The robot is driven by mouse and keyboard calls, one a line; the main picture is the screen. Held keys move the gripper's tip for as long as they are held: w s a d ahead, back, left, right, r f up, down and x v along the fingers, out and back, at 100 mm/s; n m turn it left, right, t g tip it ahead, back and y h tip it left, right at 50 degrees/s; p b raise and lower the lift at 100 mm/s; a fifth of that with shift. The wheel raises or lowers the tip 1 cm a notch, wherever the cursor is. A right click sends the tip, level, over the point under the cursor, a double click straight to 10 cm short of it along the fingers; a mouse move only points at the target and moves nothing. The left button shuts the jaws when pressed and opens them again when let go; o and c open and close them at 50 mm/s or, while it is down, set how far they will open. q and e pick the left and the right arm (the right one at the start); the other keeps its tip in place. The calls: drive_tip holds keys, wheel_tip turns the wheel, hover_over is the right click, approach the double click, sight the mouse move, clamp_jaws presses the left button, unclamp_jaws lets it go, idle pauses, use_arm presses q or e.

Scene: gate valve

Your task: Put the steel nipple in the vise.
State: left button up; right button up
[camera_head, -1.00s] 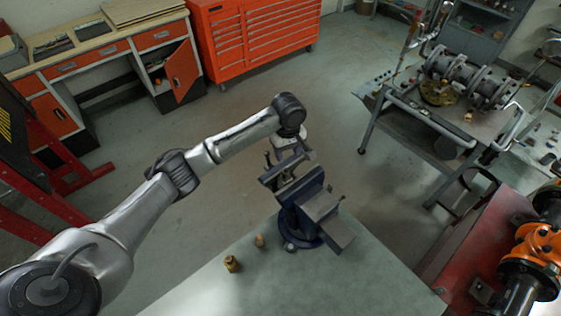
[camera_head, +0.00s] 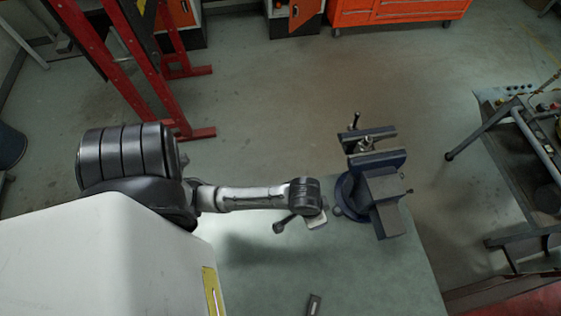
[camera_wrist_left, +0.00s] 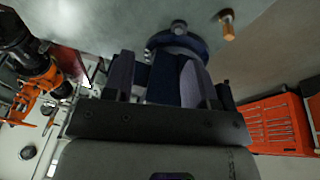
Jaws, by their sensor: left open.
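The blue vise (camera_head: 377,185) stands at the bench's far right edge, with a gap between its jaws. A small pale metallic piece (camera_head: 366,145) shows at the gap; I cannot tell whether it is the steel nipple or part of the vise. My left gripper (camera_head: 300,222) is left of the vise in the head view, mostly hidden under its wrist. In the left wrist view its fingers (camera_wrist_left: 158,72) are apart, with the blue vise (camera_wrist_left: 177,45) beyond them. I see nothing held. My right gripper is not in view.
The pale green bench top (camera_head: 265,265) is mostly clear. A brass-coloured fitting (camera_wrist_left: 228,24) stands near the vise in the left wrist view. A narrow grey piece (camera_head: 314,303) shows at the bottom edge. A red frame (camera_head: 130,70) stands behind left, a cart (camera_head: 520,150) at right.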

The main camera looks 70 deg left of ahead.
use_arm(q)
drive_tip(key=s+a+r+m+t+y, duration=0.1)
drive_tip(key=s+a+r+m, duration=0.1)
drive_tip(key=s, duration=0.7)
drive_tip(key=shift+s+r, duration=0.35)
drive_tip(key=shift+s, duration=0.05)
